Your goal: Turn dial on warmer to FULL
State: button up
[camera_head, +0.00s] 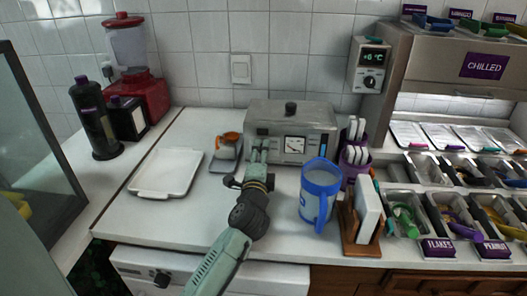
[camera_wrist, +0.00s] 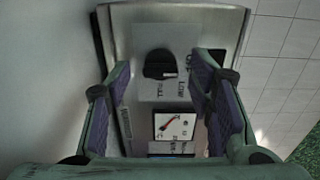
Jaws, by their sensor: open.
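The warmer (camera_head: 318,116) is a grey metal box on the counter, with a black knob on its lid and a gauge (camera_head: 295,145) on its front. In the wrist view its front panel shows a black dial (camera_wrist: 160,64) with a white mark toward the right. My gripper (camera_head: 259,149) is open in front of the panel's left part, largely hiding the dial in the head view. In the wrist view the fingers of my gripper (camera_wrist: 162,72) stand either side of the dial, with visible gaps.
A scale with an orange-topped container (camera_head: 229,140) stands close left of the warmer. A blue jug (camera_head: 319,190) and a purple holder (camera_head: 352,170) stand to the right. A white tray (camera_head: 150,190) lies left; counter around it is clear.

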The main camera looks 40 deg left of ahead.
jog(key=shift+c, duration=0.3)
grip_shut()
dwell(0.5)
